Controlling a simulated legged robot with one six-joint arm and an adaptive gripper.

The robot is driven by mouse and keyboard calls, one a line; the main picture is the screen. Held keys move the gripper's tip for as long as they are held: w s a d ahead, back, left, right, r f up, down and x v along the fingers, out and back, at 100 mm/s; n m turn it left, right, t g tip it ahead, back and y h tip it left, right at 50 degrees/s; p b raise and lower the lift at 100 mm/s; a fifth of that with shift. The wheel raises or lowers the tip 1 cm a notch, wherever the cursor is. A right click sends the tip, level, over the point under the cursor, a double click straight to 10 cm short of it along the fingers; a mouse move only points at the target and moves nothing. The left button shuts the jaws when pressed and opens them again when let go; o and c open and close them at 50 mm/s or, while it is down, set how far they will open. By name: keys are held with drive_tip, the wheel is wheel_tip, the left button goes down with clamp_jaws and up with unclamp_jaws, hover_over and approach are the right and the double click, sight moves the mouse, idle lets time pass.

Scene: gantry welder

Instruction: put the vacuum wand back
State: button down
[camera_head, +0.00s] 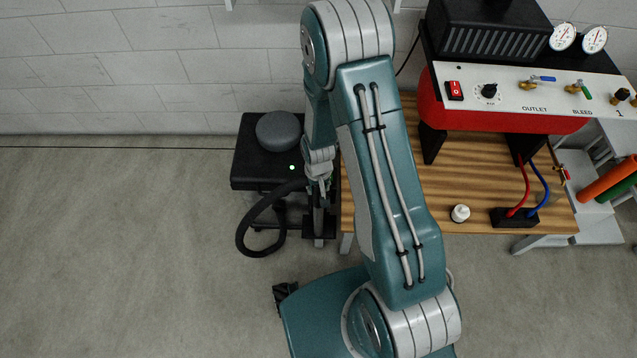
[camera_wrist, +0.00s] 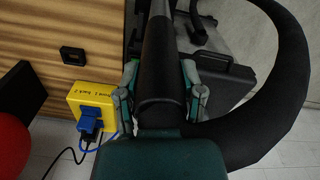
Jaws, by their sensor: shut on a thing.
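My gripper (camera_wrist: 160,97) is shut on the black vacuum wand (camera_wrist: 158,55), with one finger on each side of the tube in the wrist view. A thick black hose (camera_wrist: 296,60) loops round on the right of that view. In the head view my gripper (camera_head: 319,185) hangs at the right side of a black unit (camera_head: 245,170) with a grey round top (camera_head: 278,131) and a small green light. The hose (camera_head: 247,225) curves down in front of this unit. The wand is mostly hidden by my arm there, and I cannot tell whether it touches a holder.
The wrist view shows a yellow box (camera_wrist: 92,101) with a blue plug. Floor at left is clear.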

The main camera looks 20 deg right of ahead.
drive_tip(key=w+d+f, duration=0.1)
drive_tip(key=w+f, duration=0.4)
drive_tip(key=f, duration=0.2)
drive_tip(key=shift+d, duration=0.4)
idle(0.3)
drive_tip(key=shift+c, duration=1)
unclamp_jaws()
drive_tip(key=shift+f, duration=0.1)
